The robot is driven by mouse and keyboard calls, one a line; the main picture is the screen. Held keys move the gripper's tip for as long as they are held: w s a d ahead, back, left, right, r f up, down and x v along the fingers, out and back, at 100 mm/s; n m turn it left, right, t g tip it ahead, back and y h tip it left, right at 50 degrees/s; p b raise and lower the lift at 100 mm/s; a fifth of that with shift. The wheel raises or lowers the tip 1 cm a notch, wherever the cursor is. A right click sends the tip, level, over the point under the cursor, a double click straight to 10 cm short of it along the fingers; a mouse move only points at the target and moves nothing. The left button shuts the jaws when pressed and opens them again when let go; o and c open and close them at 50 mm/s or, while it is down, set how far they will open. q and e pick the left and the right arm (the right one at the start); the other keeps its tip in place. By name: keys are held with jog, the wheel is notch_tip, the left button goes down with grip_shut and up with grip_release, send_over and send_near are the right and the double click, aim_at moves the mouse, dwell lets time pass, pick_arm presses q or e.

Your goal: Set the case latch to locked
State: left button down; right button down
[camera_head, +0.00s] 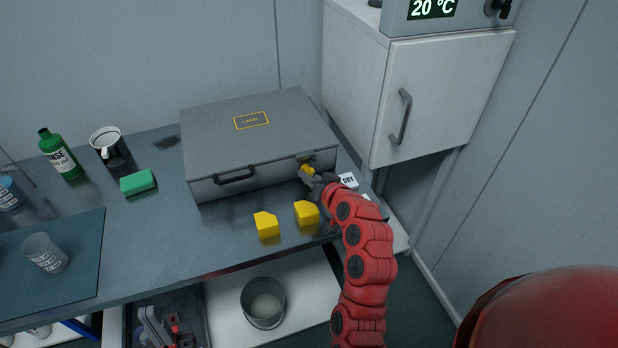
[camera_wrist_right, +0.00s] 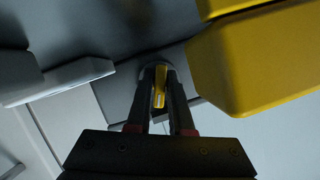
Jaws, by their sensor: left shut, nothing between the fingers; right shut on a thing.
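The grey case (camera_head: 250,135) lies closed on the dark bench, with a yellow label on its lid and a handle on its front. Its latch (camera_head: 307,169) is a small yellow lever at the right end of the front face. My right gripper (camera_head: 312,174) is at the latch, partly covering it. In the right wrist view its fingers (camera_wrist_right: 160,92) are shut on the yellow lever (camera_wrist_right: 159,85). I cannot tell from these views whether the latch stands at locked. My left gripper is not in view.
Two yellow blocks (camera_head: 266,224) (camera_head: 307,213) stand in front of the case, close to my right gripper. A white DRY label (camera_head: 348,181) is right of it. A white cabinet (camera_head: 440,95) stands at the right. A green sponge (camera_head: 138,182), mug and bottle are left of the case.

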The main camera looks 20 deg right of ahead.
jog(key=shift+f+n+h, duration=0.1)
jog(key=shift+n+h, duration=1)
jog(key=shift+n, duration=0.4)
jog(key=c, duration=0.9)
grip_release()
